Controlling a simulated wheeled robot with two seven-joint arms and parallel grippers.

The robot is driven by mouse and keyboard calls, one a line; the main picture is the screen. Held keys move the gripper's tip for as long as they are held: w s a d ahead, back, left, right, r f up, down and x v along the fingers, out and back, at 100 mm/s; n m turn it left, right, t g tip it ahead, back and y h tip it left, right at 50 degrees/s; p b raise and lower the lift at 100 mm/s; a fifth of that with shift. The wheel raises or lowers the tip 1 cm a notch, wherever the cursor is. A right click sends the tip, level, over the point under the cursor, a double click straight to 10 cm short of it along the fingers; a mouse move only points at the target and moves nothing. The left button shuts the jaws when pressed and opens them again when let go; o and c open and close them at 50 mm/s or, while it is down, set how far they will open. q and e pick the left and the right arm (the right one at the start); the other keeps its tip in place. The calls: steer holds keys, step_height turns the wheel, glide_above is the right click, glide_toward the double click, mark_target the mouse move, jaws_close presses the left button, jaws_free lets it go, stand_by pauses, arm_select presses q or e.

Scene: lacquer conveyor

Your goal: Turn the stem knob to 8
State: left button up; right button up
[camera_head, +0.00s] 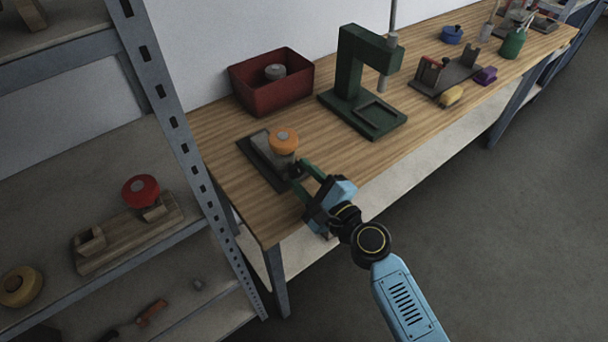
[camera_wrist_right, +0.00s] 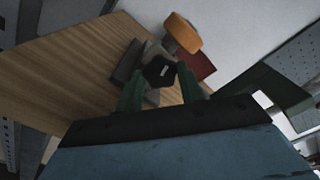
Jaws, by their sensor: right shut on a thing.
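The stem knob (camera_head: 295,168) is small, black and faceted, on the side of a grey fixture near the table's left end. In the right wrist view the stem knob (camera_wrist_right: 159,70) faces the camera with a short white mark on it. My right gripper (camera_head: 298,174) has its green fingers on either side of the knob and is shut on it. An orange round top (camera_head: 283,141) sits above the knob; it also shows in the right wrist view (camera_wrist_right: 183,33). Scale numbers cannot be read. My left gripper is not in view.
The fixture stands on a dark base plate (camera_head: 256,160). A red bin (camera_head: 262,97) holding a grey part stands behind it. A green press (camera_head: 352,70) stands to the right. A metal rack post (camera_head: 172,125) rises close on the left.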

steer(key=shift+m, duration=0.5)
steer(key=o, duration=1)
steer(key=b+v, duration=0.2)
steer(key=v, duration=1.1)
steer(key=shift+s+d, duration=0.15)
